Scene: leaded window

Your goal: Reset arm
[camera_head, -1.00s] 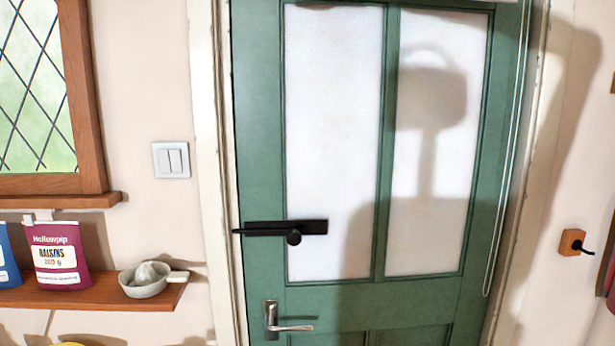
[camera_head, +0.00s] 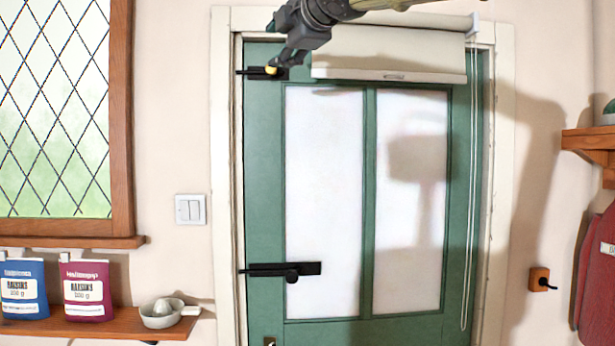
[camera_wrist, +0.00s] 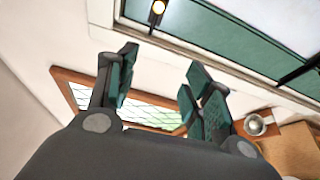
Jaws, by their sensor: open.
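My gripper (camera_head: 283,52) shows at the top of the head view, in front of the upper left corner of the green door (camera_head: 368,200). In the wrist view its two fingers stand wide apart, so my gripper (camera_wrist: 163,75) is open, with nothing between them. A black lower bolt (camera_head: 290,269) is on the door's left side.
A rolled blind (camera_head: 395,50) covers the door's top. A leaded window (camera_head: 55,110) and a shelf (camera_head: 125,325) with two packets and a juicer (camera_head: 162,312) are at left. A wooden shelf (camera_head: 590,138) and red cloth (camera_head: 598,270) are at right.

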